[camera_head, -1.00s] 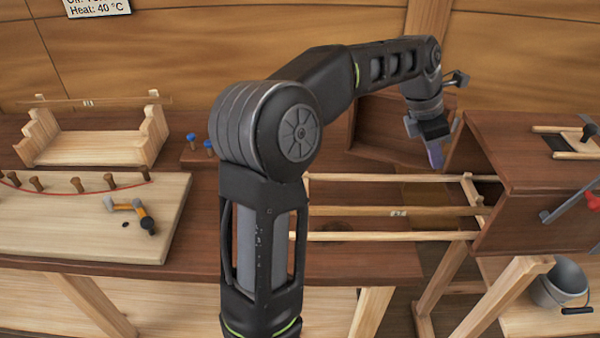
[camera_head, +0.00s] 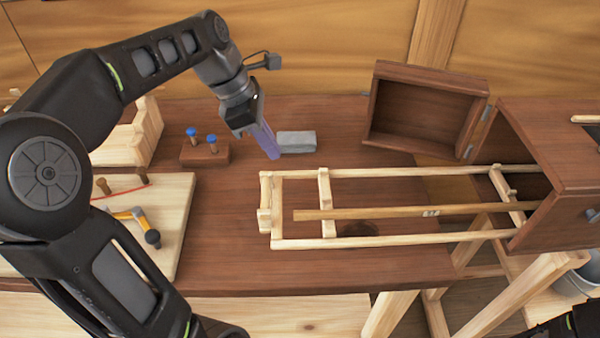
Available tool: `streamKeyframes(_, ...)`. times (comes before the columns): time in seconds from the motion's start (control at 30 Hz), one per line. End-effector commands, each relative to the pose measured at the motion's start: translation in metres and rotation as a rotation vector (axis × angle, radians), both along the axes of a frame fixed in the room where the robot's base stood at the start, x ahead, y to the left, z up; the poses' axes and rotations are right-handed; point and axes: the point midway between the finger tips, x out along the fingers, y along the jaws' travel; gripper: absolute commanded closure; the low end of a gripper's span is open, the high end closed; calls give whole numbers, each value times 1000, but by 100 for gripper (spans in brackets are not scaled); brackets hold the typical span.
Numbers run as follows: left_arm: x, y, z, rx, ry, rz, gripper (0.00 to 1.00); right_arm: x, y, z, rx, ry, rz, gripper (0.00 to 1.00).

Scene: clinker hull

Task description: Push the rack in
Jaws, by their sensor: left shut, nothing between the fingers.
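The rack (camera_head: 325,243) is a pale wooden frame with long rails and cross bars. Its left end lies over the brown bench, and its right end reaches into the open mouth of a dark wooden box (camera_head: 563,170). A darker strip (camera_head: 380,213) with a small label lies lengthwise on the rack. The box's door (camera_head: 425,110) stands swung open behind the rack. My left gripper (camera_head: 268,142) is shut and empty, pointing down above the bench, just behind the rack's left end and apart from it. Only a dark piece of my right arm shows at the lower right corner; its gripper is out of view.
A grey block (camera_head: 297,142) lies beside my left gripper. A small stand with blue-topped pegs (camera_head: 205,150) is to the left. A pale board (camera_head: 165,215) holds pegs and an orange-handled tool (camera_head: 133,220). The bench (camera_head: 340,275) is clear in front of the rack.

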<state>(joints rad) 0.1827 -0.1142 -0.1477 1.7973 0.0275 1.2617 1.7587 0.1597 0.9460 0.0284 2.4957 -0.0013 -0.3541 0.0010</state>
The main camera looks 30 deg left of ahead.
Motion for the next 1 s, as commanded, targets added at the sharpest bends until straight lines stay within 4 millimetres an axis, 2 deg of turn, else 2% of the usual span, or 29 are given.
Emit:
streamKeyframes(0.37,2,-2,-8,-1,3,2,100,0,1,0,1,-1,1,68)
streamKeyframes(0.57,6,-11,-32,-1,5,1,100,0,1,1,1,-1,1,68)
streamKeyframes(0.9,20,-32,-95,-2,5,3,100,0,1,3,1,-1,1,68)
streamKeyframes(1.0,29,-46,-91,0,1,2,100,0,0,9,0,1,1,68)
